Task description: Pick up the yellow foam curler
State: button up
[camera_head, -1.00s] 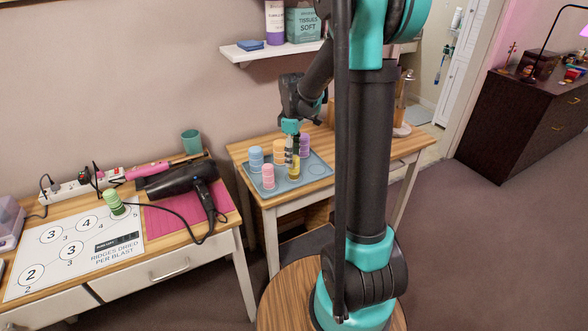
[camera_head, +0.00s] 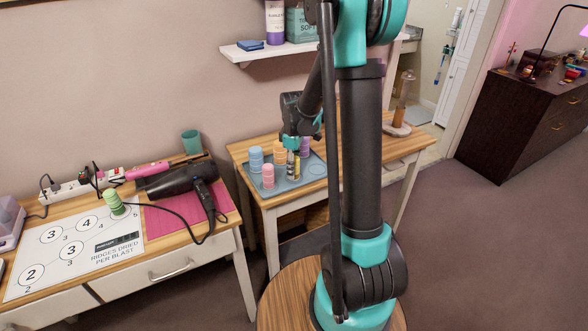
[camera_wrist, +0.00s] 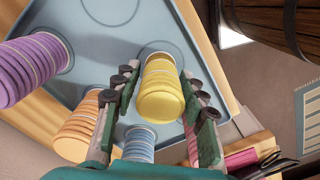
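The yellow foam curler (camera_wrist: 160,88) stands on the blue-grey tray (camera_wrist: 110,45); in the head view, it is partly hidden by my gripper (camera_head: 293,160). In the wrist view my gripper (camera_wrist: 163,75) is open, with one finger on each side of the yellow curler. A gap shows on both sides, so the fingers seem apart from it. A purple curler (camera_wrist: 30,65), an orange curler (camera_wrist: 80,125) and a blue curler (camera_wrist: 138,143) stand nearby. The orange one is close to the left finger.
A pink curler (camera_head: 267,177) stands at the tray's front. To the left, another table bears a black hair dryer (camera_head: 178,181), a green curler (camera_head: 114,202) on a printed sheet (camera_head: 70,250), and a teal cup (camera_head: 191,141). A shelf (camera_head: 265,52) hangs above.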

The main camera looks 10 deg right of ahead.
jog(key=c, duration=0.7)
jog(key=shift+o, duration=0.2)
